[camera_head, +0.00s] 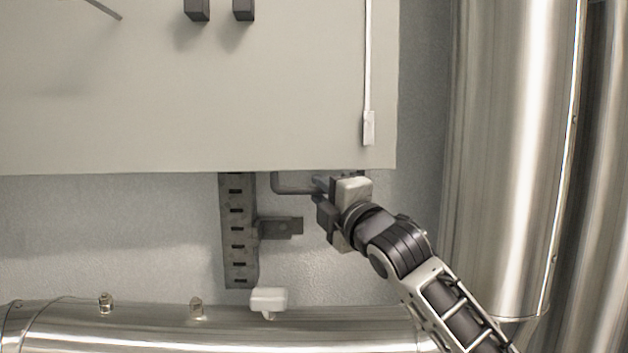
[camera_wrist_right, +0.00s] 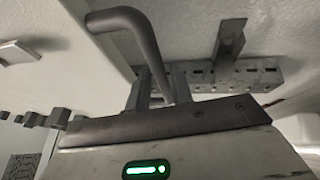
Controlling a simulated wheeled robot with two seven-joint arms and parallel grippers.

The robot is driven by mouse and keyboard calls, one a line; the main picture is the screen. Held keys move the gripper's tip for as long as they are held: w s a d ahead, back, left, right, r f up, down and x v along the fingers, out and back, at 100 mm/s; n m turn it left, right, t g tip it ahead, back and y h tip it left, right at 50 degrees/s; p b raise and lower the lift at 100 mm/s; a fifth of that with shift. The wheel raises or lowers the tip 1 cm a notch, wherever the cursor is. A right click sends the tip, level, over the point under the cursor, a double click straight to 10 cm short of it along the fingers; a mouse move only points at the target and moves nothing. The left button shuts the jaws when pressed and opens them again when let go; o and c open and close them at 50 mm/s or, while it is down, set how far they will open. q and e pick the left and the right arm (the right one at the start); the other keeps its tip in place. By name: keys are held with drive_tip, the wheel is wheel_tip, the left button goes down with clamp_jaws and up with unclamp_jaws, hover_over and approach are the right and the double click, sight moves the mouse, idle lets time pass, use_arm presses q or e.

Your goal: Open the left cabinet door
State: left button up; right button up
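The cabinet (camera_head: 180,110) is a large pale grey-green panel that fills the upper left of the head view. A dark bent handle (camera_head: 290,188) juts out below its lower edge; it also shows in the right wrist view (camera_wrist_right: 121,19). My right gripper (camera_head: 323,195) is at the right end of this handle. In the right wrist view, its two fingers (camera_wrist_right: 160,90) sit close together on either side of the bar and appear shut on it. I see no open gap between panel and wall. My left gripper is not in view.
A slotted grey rail (camera_head: 238,230) with a side bracket (camera_head: 281,228) is on the wall below the cabinet. A small white block (camera_head: 268,298) is under it. Large metal pipes run along the bottom (camera_head: 330,337) and right side (camera_head: 510,150).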

drive_tip(key=shift+x, duration=1.2)
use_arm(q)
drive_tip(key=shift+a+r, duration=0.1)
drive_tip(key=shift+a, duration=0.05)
use_arm(e)
drive_tip(key=shift+w+a+r, duration=0.1)
drive_tip(key=shift+w+a, duration=0.15)
drive_tip(key=shift+w, duration=0.1)
